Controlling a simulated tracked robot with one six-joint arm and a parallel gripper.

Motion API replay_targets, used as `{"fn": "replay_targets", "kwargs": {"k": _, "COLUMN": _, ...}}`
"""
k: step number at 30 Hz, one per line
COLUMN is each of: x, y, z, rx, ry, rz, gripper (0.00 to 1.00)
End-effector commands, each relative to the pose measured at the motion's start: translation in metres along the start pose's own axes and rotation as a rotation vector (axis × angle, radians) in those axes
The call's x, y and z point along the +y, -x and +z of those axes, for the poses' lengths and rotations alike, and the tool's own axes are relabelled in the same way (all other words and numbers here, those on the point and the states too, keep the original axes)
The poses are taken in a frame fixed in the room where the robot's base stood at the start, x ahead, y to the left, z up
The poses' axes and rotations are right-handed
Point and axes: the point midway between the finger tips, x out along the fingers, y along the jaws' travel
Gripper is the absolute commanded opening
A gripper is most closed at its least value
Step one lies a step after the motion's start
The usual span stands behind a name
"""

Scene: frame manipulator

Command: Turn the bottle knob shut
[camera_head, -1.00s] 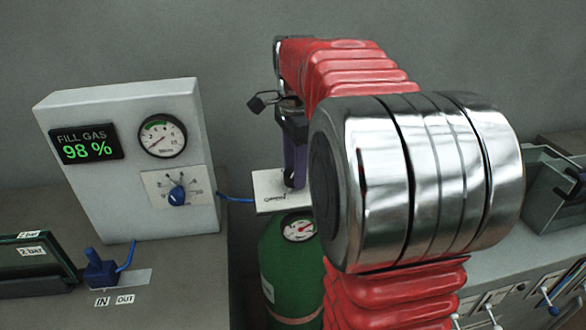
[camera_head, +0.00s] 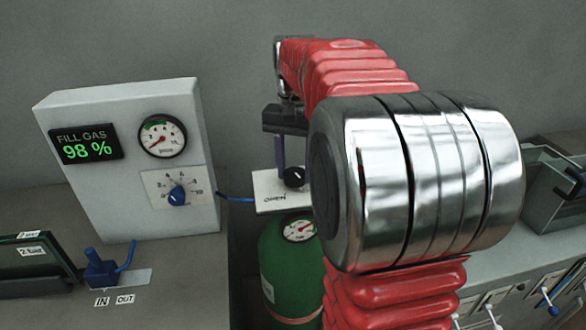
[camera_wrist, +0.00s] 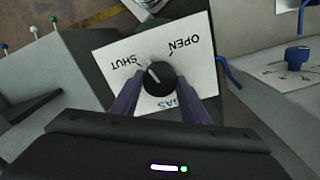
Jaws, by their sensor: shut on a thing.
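A black round knob (camera_wrist: 160,76) with a white pointer line sits on a white plate (camera_wrist: 115,52) marked SHUT and OPEN in the wrist view. The pointer is aimed up and left, between the two words and nearer the SHUT side. My gripper (camera_wrist: 160,88) has one purple finger on each side of the knob and is shut on it. In the head view the knob (camera_head: 293,177) shows above the green bottle (camera_head: 290,262), on the plate's right part. My gripper comes down on it from above; its right side is partly hidden by my arm.
A grey panel (camera_head: 120,205) on the left carries a FILL GAS display (camera_head: 87,145) reading 98 %, a gauge (camera_head: 162,136) and a blue dial (camera_head: 177,195). A blue hose (camera_head: 236,200) runs from the panel towards the plate.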

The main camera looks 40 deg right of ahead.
Motion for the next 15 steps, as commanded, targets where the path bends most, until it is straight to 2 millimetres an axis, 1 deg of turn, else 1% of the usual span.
{"fn": "replay_targets", "kwargs": {"k": 1, "x": -0.0019, "y": 0.0027, "z": -0.0032, "rx": 0.014, "ry": 0.043, "rz": -0.007, "gripper": 0.18}}
{"fn": "replay_targets", "kwargs": {"k": 9, "x": -0.0021, "y": 0.0027, "z": -0.0030, "rx": 0.014, "ry": 0.277, "rz": -0.006, "gripper": 0.18}}
{"fn": "replay_targets", "kwargs": {"k": 15, "x": -0.0023, "y": 0.0027, "z": -0.0029, "rx": 0.014, "ry": 0.398, "rz": -0.005, "gripper": 0.18}}
